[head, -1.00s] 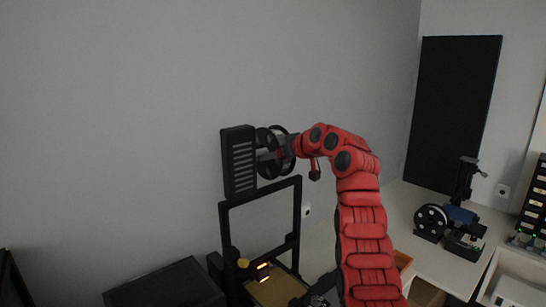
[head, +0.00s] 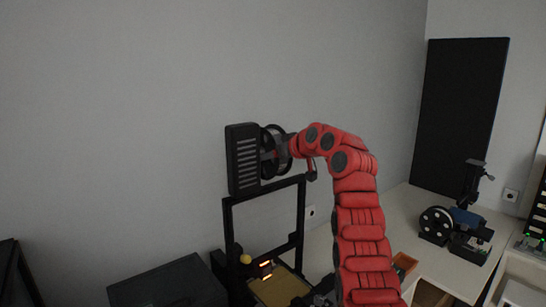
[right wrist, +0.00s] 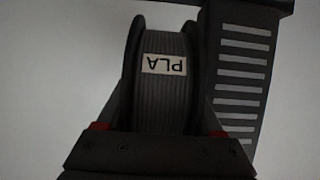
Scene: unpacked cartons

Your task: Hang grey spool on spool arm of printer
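The grey spool (head: 268,152), with dark flanges, is up beside the slatted black box (head: 243,158) at the top of the black printer frame (head: 264,191). In the right wrist view the spool (right wrist: 165,85) carries a white PLA label and sits between my fingers, close against the slatted box (right wrist: 243,75). My right gripper (right wrist: 160,125) appears shut on the spool's two flanges. In the head view my red right arm reaches up and bends left to it. The spool arm is hidden behind the spool, so I cannot tell whether they touch. My left gripper is out of view.
A black box (head: 168,286) stands left of the printer. On the white table (head: 420,198) at right are a small device with a dark wheel (head: 436,222) and an orange-brown box (head: 404,265). A tall black panel (head: 460,115) leans on the wall.

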